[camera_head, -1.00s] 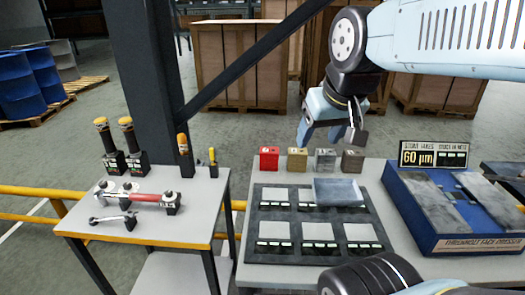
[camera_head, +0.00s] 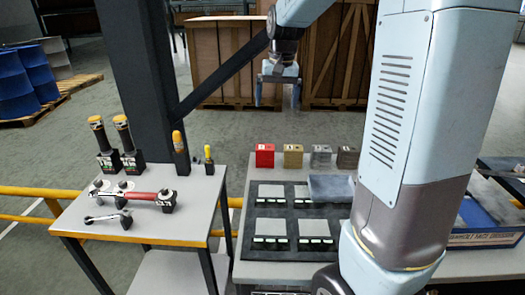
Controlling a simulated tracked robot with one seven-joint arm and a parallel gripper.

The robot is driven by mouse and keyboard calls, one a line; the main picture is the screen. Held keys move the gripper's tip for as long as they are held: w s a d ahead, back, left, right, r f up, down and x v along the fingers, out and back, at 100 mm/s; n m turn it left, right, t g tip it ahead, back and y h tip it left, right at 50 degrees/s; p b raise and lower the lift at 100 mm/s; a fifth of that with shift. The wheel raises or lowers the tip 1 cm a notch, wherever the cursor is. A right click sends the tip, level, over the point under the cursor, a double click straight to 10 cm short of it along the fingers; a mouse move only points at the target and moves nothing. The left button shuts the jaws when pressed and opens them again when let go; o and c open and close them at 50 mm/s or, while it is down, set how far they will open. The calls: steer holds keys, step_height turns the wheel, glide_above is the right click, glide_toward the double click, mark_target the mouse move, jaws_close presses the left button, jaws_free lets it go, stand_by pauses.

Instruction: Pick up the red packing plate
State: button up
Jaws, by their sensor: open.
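The red packing plate (camera_head: 265,156) is a small upright red block with a pale label on its face. It stands at the left end of a row at the back of the grey workbench. My gripper (camera_head: 278,98) is open, with its fingers pointing down and nothing seen between them. In the picture it is above and slightly right of the red plate, clearly apart from it. How far it is from the plate in depth I cannot tell.
A tan block (camera_head: 293,156), a grey block (camera_head: 320,156) and a brown block (camera_head: 347,158) stand right of the red one. A dark mat with pale plates (camera_head: 270,228) lies in front. My arm hides much of the bench's right side. Tools stand on the left table (camera_head: 165,232).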

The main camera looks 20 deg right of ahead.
steer(key=m+g, duration=0.1)
steer(key=g, duration=0.1)
glide_above(265, 147)
step_height(265, 147, down, 7)
step_height(265, 147, down, 14)
steer(key=shift+w+f, duration=0.1)
steer(key=shift+f, duration=0.05)
steer(key=c, duration=1.4)
steer(key=shift+r, duration=0.2)
step_height(265, 147, up, 18)
steer(key=shift+f, duration=0.15)
stand_by(0.3)
